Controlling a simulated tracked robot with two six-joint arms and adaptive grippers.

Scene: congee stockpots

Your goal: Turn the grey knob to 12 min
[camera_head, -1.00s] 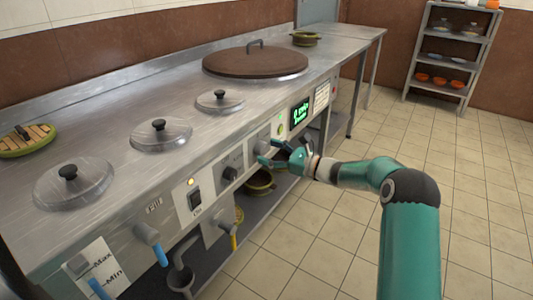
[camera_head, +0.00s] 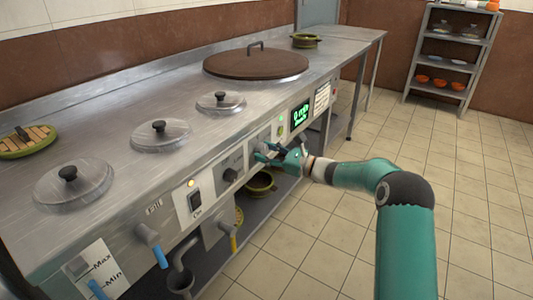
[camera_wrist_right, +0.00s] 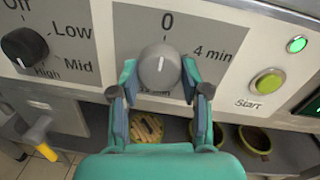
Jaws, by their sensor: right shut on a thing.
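The grey knob (camera_wrist_right: 160,68) sits on a grey dial plate in the right wrist view. Its white pointer mark stands nearly upright, toward the "0" label. "4 min" is printed to its right; the lettering below it is mostly hidden by the knob and fingers. My right gripper (camera_wrist_right: 160,80) has one finger on each side of the knob and is shut on it. In the head view the right gripper (camera_head: 264,152) is at the front panel and mostly hides the knob. The green display (camera_head: 300,115) seems to read 0 min. My left gripper is out of view.
A black knob (camera_wrist_right: 24,48) marked Off, Low, Mid and High is left of the grey one. The green Start button (camera_wrist_right: 267,82) is to its right. Blue-handled (camera_head: 150,241) and yellow-handled taps stick out below the panel. The floor (camera_head: 475,190) on the right is clear.

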